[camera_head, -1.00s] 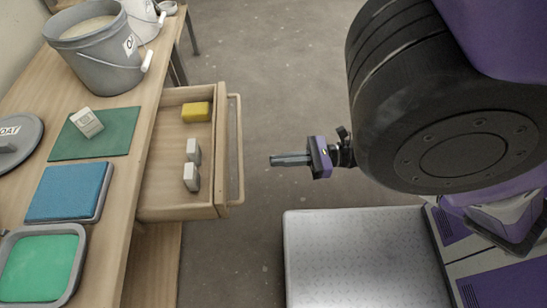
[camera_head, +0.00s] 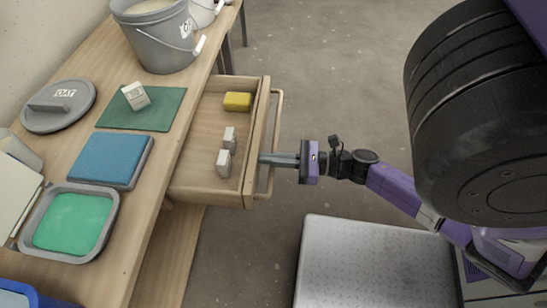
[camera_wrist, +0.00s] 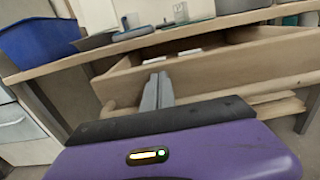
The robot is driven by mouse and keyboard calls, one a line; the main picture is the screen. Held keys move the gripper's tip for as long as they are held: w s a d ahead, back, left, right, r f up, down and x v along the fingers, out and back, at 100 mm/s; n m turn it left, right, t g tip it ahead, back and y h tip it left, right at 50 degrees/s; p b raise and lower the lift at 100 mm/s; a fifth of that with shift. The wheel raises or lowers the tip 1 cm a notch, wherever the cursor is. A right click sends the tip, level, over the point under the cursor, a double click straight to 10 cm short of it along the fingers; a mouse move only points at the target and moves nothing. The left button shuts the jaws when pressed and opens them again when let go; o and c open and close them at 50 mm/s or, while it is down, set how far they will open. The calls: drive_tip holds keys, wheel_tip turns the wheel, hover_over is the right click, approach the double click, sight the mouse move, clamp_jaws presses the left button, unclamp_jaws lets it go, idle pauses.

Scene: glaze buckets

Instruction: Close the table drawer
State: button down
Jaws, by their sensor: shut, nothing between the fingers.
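The wooden table drawer (camera_head: 212,190) is pulled out from the table's right side, with a bar handle (camera_head: 275,130) along its front. It holds a yellow block (camera_head: 238,101) and two small whitish blocks (camera_head: 226,150). My gripper (camera_head: 264,159) is shut and empty, at the handle side of the drawer front. Its fingertips overlap the handle bar in the head view; I cannot tell whether they touch the front panel. In the wrist view, the shut fingers (camera_wrist: 157,92) point at the drawer front (camera_wrist: 215,75).
The wooden table (camera_head: 150,215) carries a grey bucket (camera_head: 160,40), a grey lid (camera_head: 58,105), a green mat (camera_head: 160,115), a blue pad (camera_head: 110,158) and a green-filled tray (camera_head: 75,222). A blue bin (camera_wrist: 40,42) shows at left in the wrist view.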

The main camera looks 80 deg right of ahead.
drive_tip(key=w, duration=0.7)
drive_tip(key=w+a, duration=0.1)
drive_tip(key=w, duration=1.4)
drive_tip(key=shift+w+a+b, duration=0.25)
drive_tip(key=shift+a+b, duration=0.05)
drive_tip(key=shift+a, duration=0.1)
drive_tip(key=shift+a, duration=0.1)
